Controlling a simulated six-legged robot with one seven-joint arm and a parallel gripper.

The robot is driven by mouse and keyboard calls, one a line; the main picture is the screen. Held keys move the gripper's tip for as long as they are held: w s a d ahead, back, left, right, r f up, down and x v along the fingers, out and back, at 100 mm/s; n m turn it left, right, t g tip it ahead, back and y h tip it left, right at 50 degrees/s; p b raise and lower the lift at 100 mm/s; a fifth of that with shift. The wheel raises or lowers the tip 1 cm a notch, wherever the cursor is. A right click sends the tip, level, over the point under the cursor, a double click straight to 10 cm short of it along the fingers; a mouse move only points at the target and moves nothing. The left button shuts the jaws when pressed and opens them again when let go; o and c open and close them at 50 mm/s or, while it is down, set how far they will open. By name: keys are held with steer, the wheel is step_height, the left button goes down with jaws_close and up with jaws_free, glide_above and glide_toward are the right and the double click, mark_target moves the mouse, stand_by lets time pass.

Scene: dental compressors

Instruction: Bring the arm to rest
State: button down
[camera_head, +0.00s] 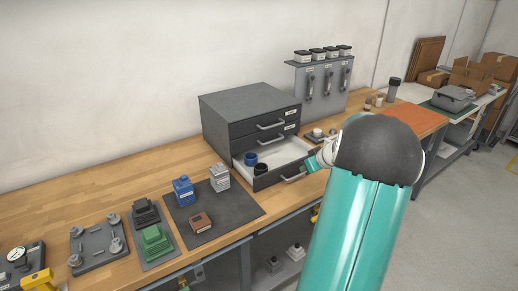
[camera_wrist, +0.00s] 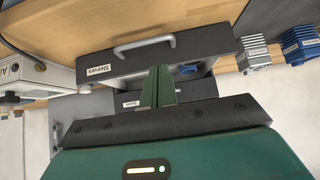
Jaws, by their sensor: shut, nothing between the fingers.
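My teal arm (camera_head: 365,215) reaches up from the lower right in the head view, with its black joint in front of the bench. My gripper (camera_wrist: 158,88) shows in the wrist view with its two green fingers together and nothing between them. The fingers point toward a drawer front (camera_wrist: 185,47) with a metal handle. In the head view my arm hides most of the gripper. I cannot tell whether the fingers touch the drawer.
A dark drawer cabinet (camera_head: 250,108) stands on the wooden bench (camera_head: 90,190). Its lowest drawer (camera_head: 278,157) is open, holding a blue ring (camera_head: 251,159) and a black ring (camera_head: 261,169). Left, a dark mat (camera_head: 235,208) bears several parts. An orange mat (camera_head: 415,117) lies right.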

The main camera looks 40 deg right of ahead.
steer(key=shift+s, duration=0.15)
steer(key=w+a+r+n+g+y, duration=0.1)
steer(key=w+a+r, duration=0.15)
steer(key=a, duration=0.75)
steer(key=w+a+r, duration=0.2)
steer(key=a+r, duration=0.2)
steer(key=a, duration=0.6)
steer(key=w+a+r+n+g+y, duration=0.1)
steer(key=w+a+r, duration=0.15)
steer(key=a, duration=0.65)
steer(key=s+a+r, duration=0.1)
steer(key=s+a, duration=0.7)
steer(key=a, duration=0.3)
steer(key=s+a+r, duration=0.2)
steer(key=s+a, duration=0.5)
steer(key=a, duration=0.4)
steer(key=shift+s+a+g, duration=0.3)
steer(key=shift+s+g, duration=0.1)
steer(key=shift+d, duration=0.2)
